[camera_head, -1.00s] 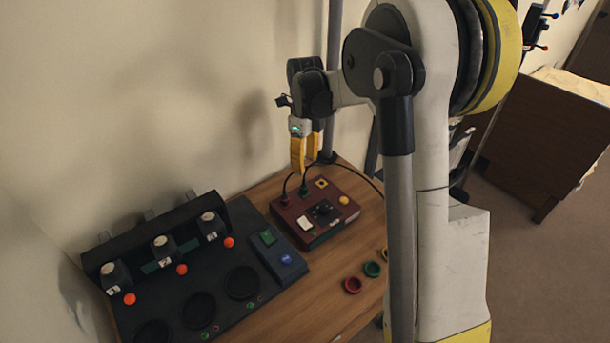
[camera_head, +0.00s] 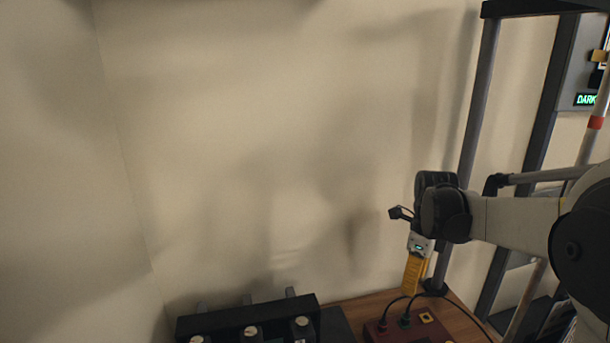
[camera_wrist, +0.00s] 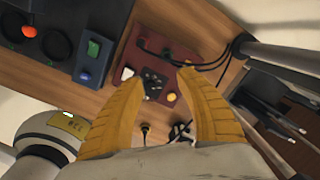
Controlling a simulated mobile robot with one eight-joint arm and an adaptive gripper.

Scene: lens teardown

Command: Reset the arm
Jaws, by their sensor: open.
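My gripper (camera_head: 416,274) has yellow fingers and hangs pointing down at the lower right of the head view, above the bench. In the wrist view its two yellow fingers (camera_wrist: 161,78) are spread apart with nothing between them. Beyond the fingertips lies a dark red control box (camera_wrist: 165,62) with a knob, buttons and cables. The red box also shows at the bottom of the head view (camera_head: 400,334), partly cut off by the frame. My gripper is above the box and does not appear to touch it.
A dark panel with several white-topped knobs (camera_head: 248,320) stands at the bottom left of the head view. The wall area left of my gripper is clear.

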